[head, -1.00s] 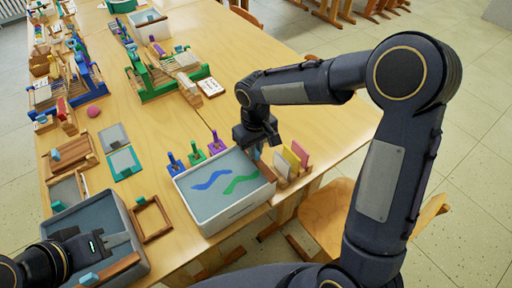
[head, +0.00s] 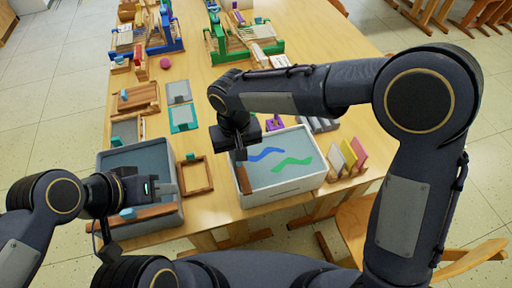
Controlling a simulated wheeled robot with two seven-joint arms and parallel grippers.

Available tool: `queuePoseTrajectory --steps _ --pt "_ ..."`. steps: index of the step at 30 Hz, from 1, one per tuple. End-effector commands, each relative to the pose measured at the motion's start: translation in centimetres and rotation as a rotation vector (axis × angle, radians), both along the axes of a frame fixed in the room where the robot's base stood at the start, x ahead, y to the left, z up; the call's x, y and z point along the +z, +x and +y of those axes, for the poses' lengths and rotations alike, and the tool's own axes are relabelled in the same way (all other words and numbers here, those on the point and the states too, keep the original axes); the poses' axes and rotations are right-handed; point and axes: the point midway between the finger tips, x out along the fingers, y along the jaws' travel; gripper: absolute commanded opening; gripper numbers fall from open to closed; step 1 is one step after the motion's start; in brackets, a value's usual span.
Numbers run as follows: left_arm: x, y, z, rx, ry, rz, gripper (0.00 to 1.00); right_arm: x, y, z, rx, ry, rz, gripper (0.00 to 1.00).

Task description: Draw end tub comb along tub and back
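The end tub (head: 290,192) is a pale grey tray of grey liquid with a blue and a green wavy streak. A brown wooden comb (head: 243,181) lies across its left end. My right gripper (head: 240,153) points down at the comb and looks shut on it; the handle is hidden by the fingers. My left gripper (head: 168,189) hovers over another grey tub (head: 112,163) at the left. It looks open and empty, with its fingers pointing right. A second wooden comb (head: 150,212) with a light blue knob lies along that tub's near side.
An empty wooden frame (head: 195,175) lies between the tubs. A rack of yellow and pink cards (head: 349,155) stands right of the end tub. A purple tool (head: 274,123) stands behind it. Looms (head: 240,42) and small boards fill the far table.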

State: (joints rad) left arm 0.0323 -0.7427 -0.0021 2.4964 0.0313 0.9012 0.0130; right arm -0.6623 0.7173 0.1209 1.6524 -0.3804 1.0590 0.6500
Motion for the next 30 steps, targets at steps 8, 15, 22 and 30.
queuePoseTrajectory --steps 8,15,22,30 --pt "0.0 0.0 0.0 0.0 0.0 0.0 0.33 0.1 -0.26 0.89 -0.001 0.004 -0.002 0.0" --pt "-0.01 0.0 0.0 0.0 0.0 0.0 0.33 0.12 -0.31 1.0 0.001 0.008 -0.001 0.18" --pt "0.0 0.0 0.0 0.0 0.0 0.0 0.33 0.08 -0.25 0.84 0.0 0.004 -0.001 0.35" --pt "0.01 0.0 0.0 0.0 0.0 0.0 0.33 0.78 -0.19 0.78 0.0 0.003 -0.002 0.35"
